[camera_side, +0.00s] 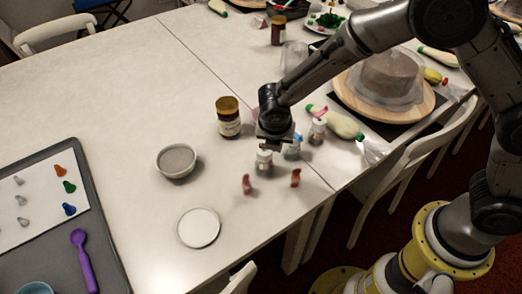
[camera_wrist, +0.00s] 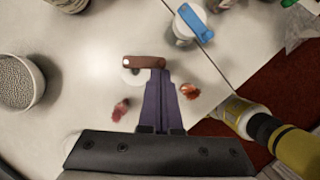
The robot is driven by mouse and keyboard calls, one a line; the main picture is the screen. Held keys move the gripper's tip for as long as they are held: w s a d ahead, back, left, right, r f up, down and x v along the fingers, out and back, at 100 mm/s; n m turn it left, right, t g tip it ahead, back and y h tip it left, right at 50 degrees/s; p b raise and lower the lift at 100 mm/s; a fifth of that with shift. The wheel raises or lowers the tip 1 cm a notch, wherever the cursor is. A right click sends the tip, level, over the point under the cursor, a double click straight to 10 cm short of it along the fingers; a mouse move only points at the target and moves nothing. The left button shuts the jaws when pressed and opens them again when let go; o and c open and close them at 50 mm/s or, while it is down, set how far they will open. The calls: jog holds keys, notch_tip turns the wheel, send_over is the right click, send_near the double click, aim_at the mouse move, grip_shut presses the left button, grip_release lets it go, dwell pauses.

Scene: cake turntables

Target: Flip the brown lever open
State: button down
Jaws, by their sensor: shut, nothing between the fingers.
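The brown lever (camera_wrist: 143,62) lies across the top of a small white container (camera_wrist: 132,77), pointing left-right in the wrist view. In the side view the white container (camera_side: 264,162) stands upright on the table below my gripper (camera_side: 272,141); the lever is hard to make out there. In the wrist view my gripper (camera_wrist: 161,74) is shut and empty, with its fingertips at the right end of the lever. I cannot tell whether they touch it. Part of the container is hidden behind the fingers.
A similar container with a blue lever (camera_wrist: 196,22) stands close by. Two small reddish pieces (camera_side: 246,184) (camera_side: 296,177) lie in front. A brown-lidded jar (camera_side: 229,118), a grey bowl (camera_side: 176,161) and a white disc (camera_side: 199,228) are to the left. The table's left middle is clear.

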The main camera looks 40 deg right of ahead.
jog(key=n, duration=0.2)
jog(key=w+d+n+y, duration=0.1)
jog(key=n, duration=0.1)
jog(key=d+n+t+y, duration=0.1)
jog(key=n, duration=0.1)
jog(key=shift+w+d, duration=0.15)
jog(key=shift+w, duration=0.1)
jog(key=shift+w+a, duration=0.5)
jog(key=shift+a, duration=0.2)
jog(key=shift+s, duration=0.1)
jog(key=s+a+r, duration=0.2)
jog(key=s+r, duration=0.5)
jog(key=r, duration=0.2)
jog(key=shift+r, duration=0.2)
jog(key=shift+s+a, duration=0.1)
